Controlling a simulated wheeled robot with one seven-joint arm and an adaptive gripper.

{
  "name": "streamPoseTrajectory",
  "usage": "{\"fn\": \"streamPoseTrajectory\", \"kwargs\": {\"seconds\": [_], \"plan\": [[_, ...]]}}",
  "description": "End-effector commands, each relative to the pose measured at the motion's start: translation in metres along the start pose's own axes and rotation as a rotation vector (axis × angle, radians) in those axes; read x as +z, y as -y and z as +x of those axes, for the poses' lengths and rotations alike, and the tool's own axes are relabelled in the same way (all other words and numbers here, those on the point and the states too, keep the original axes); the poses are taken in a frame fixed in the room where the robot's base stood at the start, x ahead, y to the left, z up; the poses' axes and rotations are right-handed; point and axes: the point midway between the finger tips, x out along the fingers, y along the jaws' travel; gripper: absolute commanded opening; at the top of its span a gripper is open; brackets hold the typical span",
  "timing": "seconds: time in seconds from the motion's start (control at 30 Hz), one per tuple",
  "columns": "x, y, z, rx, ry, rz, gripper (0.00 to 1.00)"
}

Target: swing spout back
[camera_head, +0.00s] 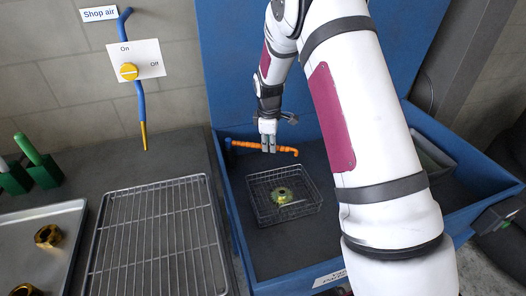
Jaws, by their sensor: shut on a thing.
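The spout is an orange segmented tube (283,149) low over the back part of the blue wash basin (234,226). It runs roughly level from the basin's back left to the right, with its tip bent slightly down. My gripper (268,149) points down from above and is shut on the spout near its middle. The fingers hide a short piece of the tube. My white arm covers much of the basin's right side.
A wire basket (262,211) with a gold-green ring part (281,196) sits in the basin, in front of the spout. A wire rack (155,240) and a metal tray (73,226) with brass parts lie at left. A shop air panel (148,60) is on the wall.

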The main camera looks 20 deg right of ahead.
Motion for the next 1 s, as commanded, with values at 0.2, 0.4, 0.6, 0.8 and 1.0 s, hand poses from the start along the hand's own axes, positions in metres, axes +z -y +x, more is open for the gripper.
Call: {"fn": "streamPoseTrajectory", "kwargs": {"seconds": [0.2, 0.4, 0.6, 0.8, 1.0], "plan": [[-0.001, -0.027, 0.007, 0.002, -0.035, -0.169, 0.00], [-0.005, -0.043, 0.010, 0.002, -0.059, -0.288, 0.00], [-0.008, -0.052, 0.011, 0.002, -0.072, -0.359, 0.00], [-0.010, -0.056, 0.011, 0.001, -0.078, -0.389, 0.00], [-0.010, -0.056, 0.011, 0.001, -0.079, -0.393, 0.00]]}}
